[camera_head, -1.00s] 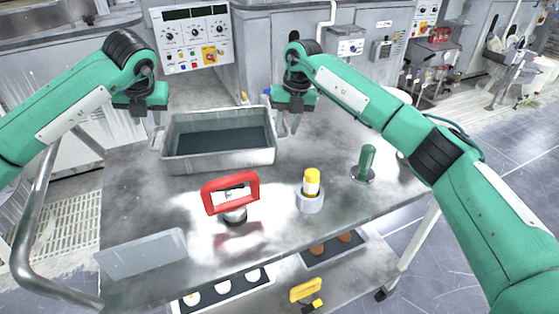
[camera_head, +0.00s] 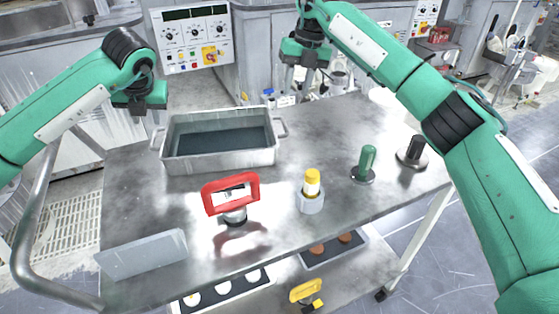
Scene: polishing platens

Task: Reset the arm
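My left arm comes in from the left, and its gripper (camera_head: 144,116) hangs by the left handle of the metal tray, fingers pointing down. Its fingers are small here and I cannot tell how far apart they are. My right arm reaches in from the right, and its gripper (camera_head: 297,82) is raised behind the table's back edge, to the right of the tray. Two fingers show apart with nothing between them. The metal tray (camera_head: 222,158) rests on the table with dark content inside, and neither gripper visibly holds it.
The steel table (camera_head: 165,205) carries a red-handled tool (camera_head: 231,189), a yellow-topped bottle in a ring (camera_head: 311,190), a green-handled piece (camera_head: 365,163), a black-knobbed piece (camera_head: 413,152) and a grey plate (camera_head: 143,255). A control panel (camera_head: 193,38) stands behind.

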